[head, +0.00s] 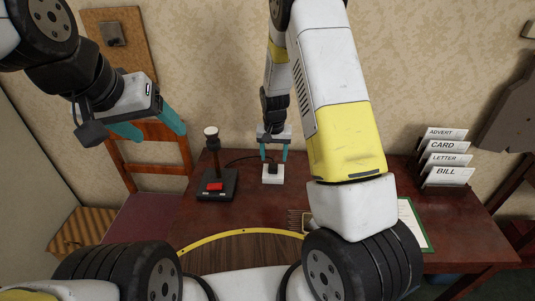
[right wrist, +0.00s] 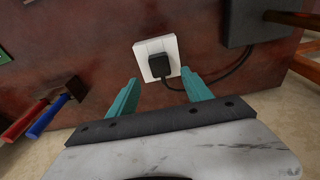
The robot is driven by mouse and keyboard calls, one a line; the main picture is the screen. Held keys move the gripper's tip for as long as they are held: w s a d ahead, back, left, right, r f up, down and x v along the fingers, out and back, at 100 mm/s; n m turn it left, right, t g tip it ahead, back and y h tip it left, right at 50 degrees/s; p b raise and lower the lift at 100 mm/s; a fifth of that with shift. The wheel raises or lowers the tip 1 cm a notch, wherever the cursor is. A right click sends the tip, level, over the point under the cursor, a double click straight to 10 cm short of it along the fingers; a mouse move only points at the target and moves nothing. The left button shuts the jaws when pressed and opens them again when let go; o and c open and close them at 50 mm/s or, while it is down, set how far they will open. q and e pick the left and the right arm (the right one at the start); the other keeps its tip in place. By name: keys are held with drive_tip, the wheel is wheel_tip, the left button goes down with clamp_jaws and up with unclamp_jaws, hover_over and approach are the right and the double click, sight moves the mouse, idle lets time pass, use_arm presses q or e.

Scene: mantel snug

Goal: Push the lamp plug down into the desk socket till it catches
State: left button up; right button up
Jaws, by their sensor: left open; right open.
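The black lamp plug (head: 273,167) sits at the white desk socket (head: 272,179) on the dark red desk. In the right wrist view the plug (right wrist: 158,65) is against the face of the socket (right wrist: 144,47), with its cord trailing right; I cannot tell how deep it sits. My right gripper (head: 274,151) is open above the plug, its teal fingers spread to either side of it and not closed on it. The lamp (head: 212,160) stands left of the socket on a dark base with a red button. My left gripper (head: 155,127) is open and empty, up left near a wooden chair.
A letter rack (head: 446,158) with labelled cards stands at the desk's right. A green-edged sheet (head: 413,222) lies partly behind my right arm. The right wrist view shows red-handled and blue-handled tools (right wrist: 46,119) on the desk. A wooden chair (head: 147,155) stands at the left.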

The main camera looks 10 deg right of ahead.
sight(273, 166)
drive_tip(key=shift+f, duration=0.1)
wheel_tip(273, 166, down, 5)
drive_tip(key=shift+w+a, duration=0.1)
idle(0.4)
clamp_jaws()
